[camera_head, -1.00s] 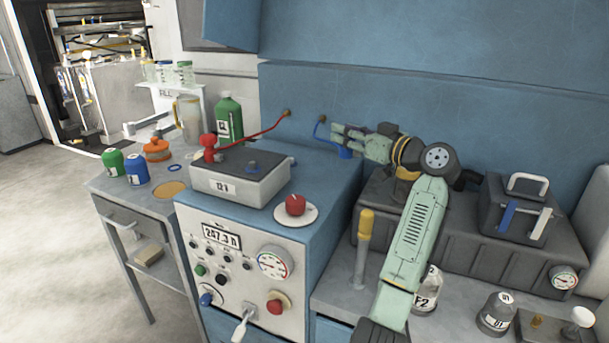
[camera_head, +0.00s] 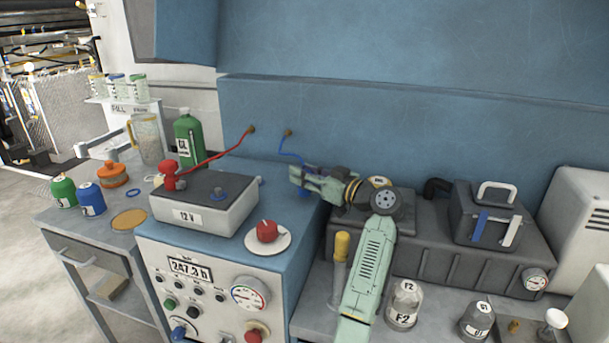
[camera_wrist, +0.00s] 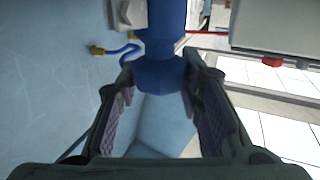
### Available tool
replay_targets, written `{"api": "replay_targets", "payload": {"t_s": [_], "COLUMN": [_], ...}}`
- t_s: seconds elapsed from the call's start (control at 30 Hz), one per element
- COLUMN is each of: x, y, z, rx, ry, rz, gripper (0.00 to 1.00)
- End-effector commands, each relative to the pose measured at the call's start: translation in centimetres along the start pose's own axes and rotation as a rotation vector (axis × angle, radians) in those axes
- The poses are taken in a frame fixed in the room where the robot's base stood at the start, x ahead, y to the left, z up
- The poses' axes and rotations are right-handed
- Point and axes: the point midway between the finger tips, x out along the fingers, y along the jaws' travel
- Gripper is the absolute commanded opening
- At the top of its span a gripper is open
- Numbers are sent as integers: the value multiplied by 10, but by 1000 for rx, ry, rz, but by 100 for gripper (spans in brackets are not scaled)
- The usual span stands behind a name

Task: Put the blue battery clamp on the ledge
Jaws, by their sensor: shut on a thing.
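The blue battery clamp (camera_wrist: 160,75) is between my gripper's fingers in the wrist view. In the head view only a small blue part of the clamp (camera_head: 304,193) shows below my gripper (camera_head: 297,179). My gripper is shut on it, right of the battery (camera_head: 190,215) and near the blue wall. A blue cable (camera_head: 291,153) runs from a wall fitting down to the clamp. The wrist view shows this cable (camera_wrist: 122,50) at left. The clamp's underside and any contact below are hidden. I cannot tell which surface is the ledge.
A red clamp (camera_head: 170,177) with a red cable sits on the battery. The battery stands on a blue console (camera_head: 300,215) with a red knob (camera_head: 266,231). A dark case (camera_head: 440,255) lies under my arm. Jars (camera_head: 403,306) stand in front; a yellow-handled tool (camera_head: 341,262) stands nearby.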

Motion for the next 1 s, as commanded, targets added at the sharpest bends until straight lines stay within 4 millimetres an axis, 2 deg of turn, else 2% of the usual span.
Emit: {"api": "replay_targets", "payload": {"t_s": [0.1, 0.43, 0.47, 0.73, 1.0], "x": [0, 0, 0, 0, 0], "y": [0, 0, 0, 0, 0], "z": [12, 17, 16, 16, 15], "rx": [2, -1, 0, 0, 0], "ry": [0, 1, 0, 0, 0], "rz": [1, 0, 0, 0, 0], "gripper": [5, 5, 35, 53, 54]}}
